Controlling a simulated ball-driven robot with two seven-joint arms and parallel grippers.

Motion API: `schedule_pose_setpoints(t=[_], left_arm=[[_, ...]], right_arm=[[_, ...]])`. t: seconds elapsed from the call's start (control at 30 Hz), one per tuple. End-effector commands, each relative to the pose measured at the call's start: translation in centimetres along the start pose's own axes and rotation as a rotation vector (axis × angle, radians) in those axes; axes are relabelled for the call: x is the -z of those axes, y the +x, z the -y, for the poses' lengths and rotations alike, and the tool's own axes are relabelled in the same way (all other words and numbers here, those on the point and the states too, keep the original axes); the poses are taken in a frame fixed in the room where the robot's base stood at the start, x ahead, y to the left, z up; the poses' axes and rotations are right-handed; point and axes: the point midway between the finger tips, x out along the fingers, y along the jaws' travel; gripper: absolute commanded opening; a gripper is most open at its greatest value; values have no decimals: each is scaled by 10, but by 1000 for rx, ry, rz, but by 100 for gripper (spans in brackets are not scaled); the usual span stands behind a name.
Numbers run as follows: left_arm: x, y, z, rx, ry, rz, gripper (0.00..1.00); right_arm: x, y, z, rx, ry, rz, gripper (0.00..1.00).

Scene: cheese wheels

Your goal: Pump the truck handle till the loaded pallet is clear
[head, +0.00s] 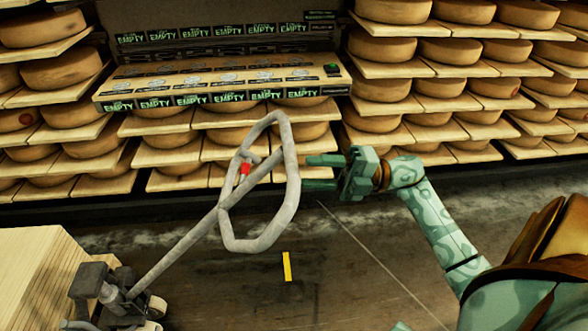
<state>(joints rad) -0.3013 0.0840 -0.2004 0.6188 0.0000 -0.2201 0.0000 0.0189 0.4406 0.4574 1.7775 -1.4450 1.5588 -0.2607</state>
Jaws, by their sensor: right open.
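The pallet truck handle (291,190) is a grey metal loop on a long shaft, with a small red lever (245,168) inside the loop. The shaft slants down left to the truck's pump body and wheels (110,300) at the bottom left. My right gripper (308,172) is open. Its two fingers point left at the right side of the loop, one above the other; I cannot tell whether they touch it. The load of stacked pale boards (40,270) is at the lower left edge. The pallet under it is out of view. My left gripper is not in view.
Shelves of cheese wheels (450,52) on boards fill the back. A display shelf with green "EMPTY" labels (225,97) juts out behind the handle. The dark floor (370,285) is clear around a short yellow strip (287,266).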

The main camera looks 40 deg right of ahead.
Motion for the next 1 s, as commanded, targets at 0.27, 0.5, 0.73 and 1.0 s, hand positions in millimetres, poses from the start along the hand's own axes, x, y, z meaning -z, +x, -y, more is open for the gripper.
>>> schedule_pose_setpoints(t=[0.27,0.5,0.73,1.0], left_arm=[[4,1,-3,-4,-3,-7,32],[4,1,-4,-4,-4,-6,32],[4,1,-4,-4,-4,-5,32],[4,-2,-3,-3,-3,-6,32]], right_arm=[[0,43,0,-2,0,-1,43],[0,49,0,1,1,0,43],[0,49,0,1,1,0,15],[0,50,-3,4,0,-1,0]])
